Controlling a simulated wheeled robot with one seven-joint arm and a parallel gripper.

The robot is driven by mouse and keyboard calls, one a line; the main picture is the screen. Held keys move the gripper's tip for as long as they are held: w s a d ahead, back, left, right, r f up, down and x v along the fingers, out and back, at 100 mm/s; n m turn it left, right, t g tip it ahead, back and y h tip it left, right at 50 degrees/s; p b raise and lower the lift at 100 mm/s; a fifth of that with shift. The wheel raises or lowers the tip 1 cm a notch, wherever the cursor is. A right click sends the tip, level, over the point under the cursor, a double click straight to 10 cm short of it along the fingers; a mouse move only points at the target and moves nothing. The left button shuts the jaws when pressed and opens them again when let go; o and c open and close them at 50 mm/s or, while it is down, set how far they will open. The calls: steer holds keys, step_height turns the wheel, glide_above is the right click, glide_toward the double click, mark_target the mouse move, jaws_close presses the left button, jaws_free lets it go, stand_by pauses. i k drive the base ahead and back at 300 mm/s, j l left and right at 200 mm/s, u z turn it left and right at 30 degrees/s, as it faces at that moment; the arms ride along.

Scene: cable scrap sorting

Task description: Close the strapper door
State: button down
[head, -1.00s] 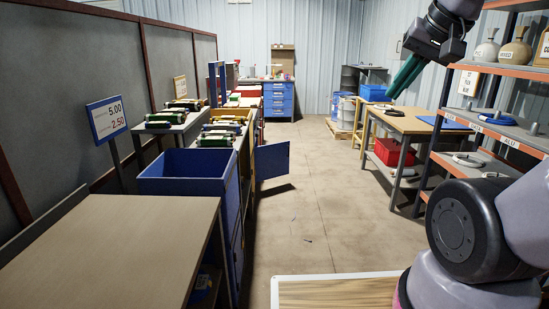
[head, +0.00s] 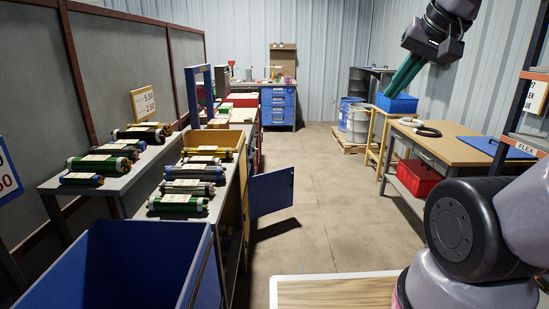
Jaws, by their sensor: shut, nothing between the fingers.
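A blue door (head: 271,191) stands swung open into the aisle at the side of the row of benches on the left. I take it for the strapper door. A blue upright frame (head: 198,92), perhaps part of the strapper, rises from the bench top beyond the cable rolls. My gripper (head: 390,92) is raised at the upper right with its long green fingers shut and empty, pointing down and left. It is well apart from the door, high above the floor. The door's hinge edge is partly hidden by the bench side.
A blue bin (head: 120,262) fills the near left. Cable rolls (head: 190,187) lie on the bench beyond it. A wooden table (head: 465,145) with a red crate (head: 418,178) below stands at right. The concrete floor (head: 340,210) between is clear.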

mark_target(270, 192)
steer(key=i, duration=2.05)
steer(key=i+z, duration=0.15)
steer(key=i, duration=0.3)
steer(key=i+j+z, duration=0.15)
steer(key=i, duration=0.25)
steer(key=i+j+z, duration=0.15)
steer(key=i, duration=0.3)
steer(key=i+j+z, duration=0.15)
steer(key=i, duration=0.25)
